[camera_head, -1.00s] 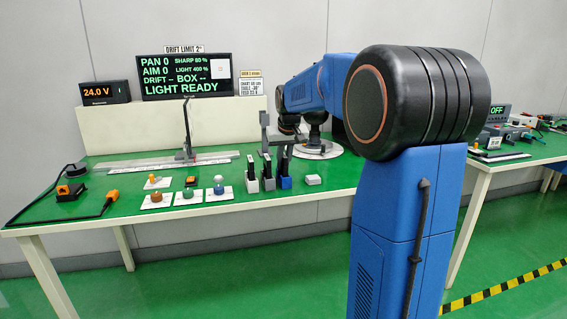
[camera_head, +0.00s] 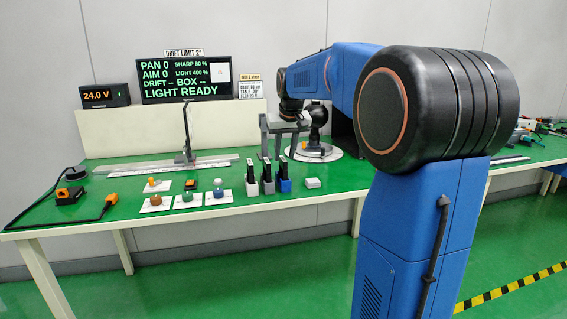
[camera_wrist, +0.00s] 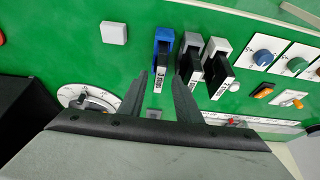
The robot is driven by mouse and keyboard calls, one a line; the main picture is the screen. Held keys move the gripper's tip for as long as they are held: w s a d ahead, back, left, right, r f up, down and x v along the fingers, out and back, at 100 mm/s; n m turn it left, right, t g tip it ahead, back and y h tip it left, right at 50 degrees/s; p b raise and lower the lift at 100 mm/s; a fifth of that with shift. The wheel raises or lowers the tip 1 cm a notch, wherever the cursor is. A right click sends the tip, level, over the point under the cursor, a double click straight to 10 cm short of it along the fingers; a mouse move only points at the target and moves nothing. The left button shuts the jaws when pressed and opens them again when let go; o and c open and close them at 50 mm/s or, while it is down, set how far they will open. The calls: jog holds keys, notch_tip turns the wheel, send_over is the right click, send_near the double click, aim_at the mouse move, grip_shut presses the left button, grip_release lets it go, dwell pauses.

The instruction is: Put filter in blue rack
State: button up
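A blue rack (camera_head: 286,185) stands at the right end of a row of three small racks, beside a grey one (camera_head: 269,187) and a white one (camera_head: 252,188). A dark upright filter (camera_head: 283,166) stands in the blue rack; the other two racks also hold dark uprights. In the wrist view, the blue rack (camera_wrist: 163,37) and its filter's white label (camera_wrist: 155,113) show at the upper middle. My gripper (camera_wrist: 162,75) is open, its two dark fingers apart, with the filter showing between them in the picture. Their height relation is unclear. My gripper (camera_head: 279,152) appears above and behind the racks.
A small white block (camera_head: 312,183) lies right of the blue rack. Knobs on white plates (camera_head: 187,199) stand to the left. A round dial base (camera_head: 316,153) and a slim black post (camera_head: 187,135) stand behind. Green bench top (camera_head: 340,178) is clear at right.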

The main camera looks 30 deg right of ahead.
jog(key=d+v, duration=0.1)
jog(key=v, duration=0.5)
jog(key=s+a+f+n, duration=0.1)
jog(key=s+a+f, duration=0.2)
jog(key=s+a, duration=0.45)
jog(key=s+a+f+n, duration=0.1)
jog(key=s+a+f, duration=0.35)
jog(key=s, duration=0.55)
jog(key=s+a+f, duration=0.3)
jog(key=s+f, duration=0.4)
jog(key=s, duration=0.2)
jog(key=s+a+f+n+y, duration=0.1)
jog(key=s+a+f, duration=0.2)
jog(key=s+f, duration=0.4)
jog(key=shift+s+t, duration=0.3)
jog(key=shift+s, duration=0.65)
